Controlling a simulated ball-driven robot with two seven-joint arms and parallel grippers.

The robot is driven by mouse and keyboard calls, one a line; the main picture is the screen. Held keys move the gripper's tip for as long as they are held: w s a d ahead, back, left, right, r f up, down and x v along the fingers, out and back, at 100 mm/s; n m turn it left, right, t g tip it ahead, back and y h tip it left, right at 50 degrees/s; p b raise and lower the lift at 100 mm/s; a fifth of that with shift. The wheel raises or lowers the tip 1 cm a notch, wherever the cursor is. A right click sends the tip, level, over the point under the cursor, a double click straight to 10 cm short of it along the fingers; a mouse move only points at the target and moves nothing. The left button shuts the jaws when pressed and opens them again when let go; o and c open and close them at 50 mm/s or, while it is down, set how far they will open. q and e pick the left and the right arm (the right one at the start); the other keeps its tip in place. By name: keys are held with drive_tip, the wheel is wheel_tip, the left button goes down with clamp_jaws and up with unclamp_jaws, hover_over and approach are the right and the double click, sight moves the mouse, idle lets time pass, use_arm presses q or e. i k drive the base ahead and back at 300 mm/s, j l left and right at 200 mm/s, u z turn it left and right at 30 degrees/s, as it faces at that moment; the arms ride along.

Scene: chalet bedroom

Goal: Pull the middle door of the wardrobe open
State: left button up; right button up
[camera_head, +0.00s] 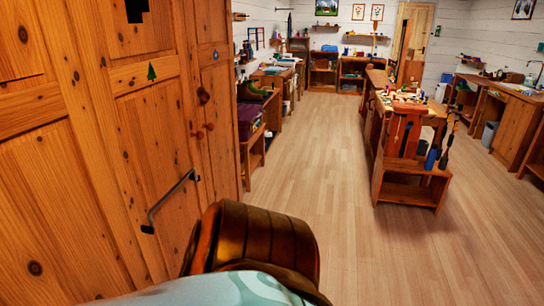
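The wooden wardrobe (35,165) fills the left side of the head view, seen very close and at a slant. Its middle door (150,130) has a small green tree mark (151,72) and looks shut, flush with the panels beside it. A grey metal bar handle (170,199) stands out low on this door. Neither of my grippers is in view, and nothing is seen touching the handle.
A brown rounded part, probably mine, covers the floor at the bottom centre and the wardrobe's lower edge. A workbench (410,190) with tools stands right of centre. Low shelves (253,150) line the wall past the wardrobe.

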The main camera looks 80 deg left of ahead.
sight(67, 238)
drive_tip(key=u, duration=4.3)
